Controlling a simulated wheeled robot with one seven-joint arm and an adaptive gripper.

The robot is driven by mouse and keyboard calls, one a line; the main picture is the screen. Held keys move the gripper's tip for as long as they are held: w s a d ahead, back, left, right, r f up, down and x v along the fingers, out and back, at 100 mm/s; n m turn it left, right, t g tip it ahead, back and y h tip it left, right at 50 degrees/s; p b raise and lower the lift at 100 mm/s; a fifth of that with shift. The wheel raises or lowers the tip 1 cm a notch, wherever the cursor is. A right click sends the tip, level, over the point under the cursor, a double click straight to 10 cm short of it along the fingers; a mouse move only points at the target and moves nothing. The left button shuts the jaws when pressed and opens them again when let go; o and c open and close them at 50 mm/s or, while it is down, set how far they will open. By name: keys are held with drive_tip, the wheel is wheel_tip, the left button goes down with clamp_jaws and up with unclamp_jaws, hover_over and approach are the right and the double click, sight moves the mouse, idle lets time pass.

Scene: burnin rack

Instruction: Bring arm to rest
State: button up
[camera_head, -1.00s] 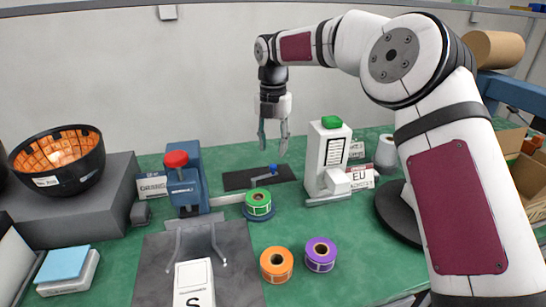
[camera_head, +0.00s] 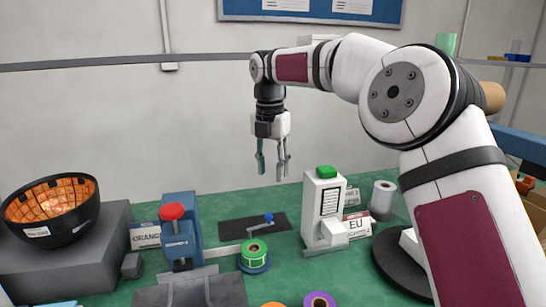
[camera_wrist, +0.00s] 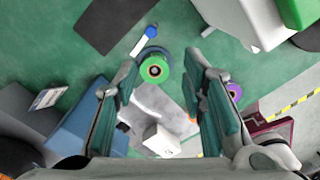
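My gripper (camera_head: 272,162) hangs fingers-down in the air above the green bench, at the end of my raised arm in the head view. Its two fingers are apart with nothing between them. In the wrist view my gripper (camera_wrist: 165,105) is also open and empty, with the bench below.
A blue press with a red knob (camera_head: 180,232) stands left of the roll. A white device with a green top (camera_head: 322,208) and an EU sign (camera_head: 357,226) stand right. A black bowl with orange lining (camera_head: 50,212) sits on a grey block (camera_head: 75,262). The air around my gripper is clear.

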drive_tip(key=s+d+r+m+t+p, duration=0.1)
drive_tip(key=s+d+r+m+p, duration=0.1)
drive_tip(key=s+d+r+m, duration=0.45)
drive_tip(key=s+d+r+m+h+p, duration=0.1)
drive_tip(key=s+d+r+m+p, duration=0.2)
drive_tip(key=s, duration=0.6)
drive_tip(key=s+d+r+m+t+p, duration=0.1)
drive_tip(key=s+d+r+m, duration=0.4)
drive_tip(key=s, duration=0.3)
drive_tip(key=s+d+f+m+t+p, duration=0.1)
drive_tip(key=s+d+f+m+p, duration=0.1)
drive_tip(key=s+m, duration=0.6)
drive_tip(key=s+d+f+m+y+p, duration=0.1)
drive_tip(key=s+d+m, duration=0.3)
drive_tip(key=s+m, duration=0.4)
drive_tip(key=s+f+p, duration=0.1)
drive_tip(key=s, duration=0.4)
drive_tip(key=shift+s+f+t, duration=0.2)
drive_tip(key=shift+f+t, duration=0.2)
